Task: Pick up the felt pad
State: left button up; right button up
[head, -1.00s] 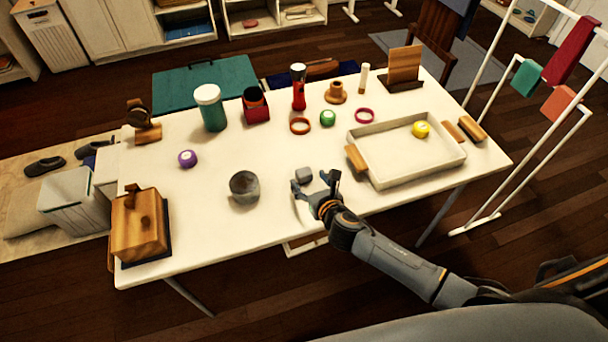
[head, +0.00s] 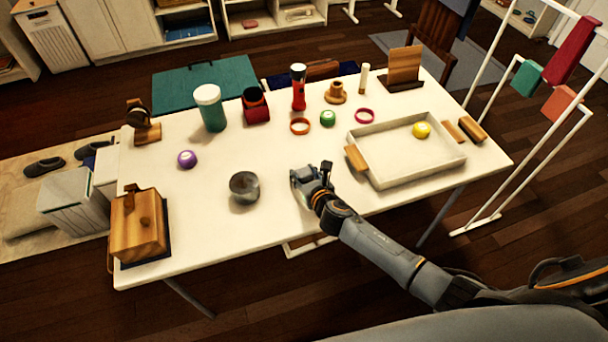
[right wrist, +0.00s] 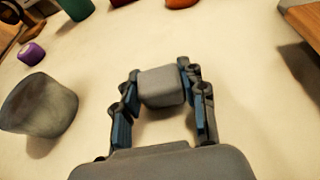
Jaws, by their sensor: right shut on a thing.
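The felt pad (right wrist: 161,87) is a small grey block with rounded edges, seen in the right wrist view between the two fingers of my right gripper (right wrist: 159,75). The fingers are shut on its left and right sides. In the head view, my right gripper (head: 310,174) is low over the front middle of the white table (head: 240,240), and its fingers largely hide the pad. I cannot tell whether the pad is clear of the tabletop. My left gripper is not in view.
A grey cup (head: 244,187) stands left of the gripper. A white tray (head: 390,181) with wooden handles and a yellow ball (head: 422,130) is to the right.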

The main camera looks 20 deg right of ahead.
aim_at(304, 171)
jog(key=shift+r, duration=0.1)
jog(key=shift+r, duration=0.2)
notch_tip(304, 171, up, 3)
jog(key=shift+f+p, duration=0.1)
jog(key=shift+p, duration=0.4)
jog(key=w+r+v, duration=0.1)
jog(key=r+v, duration=0.2)
jog(key=v, duration=1.3)
jog(key=shift+d+r+p, duration=0.2)
jog(key=shift+d+p, duration=0.15)
jog(key=shift+s, duration=0.1)
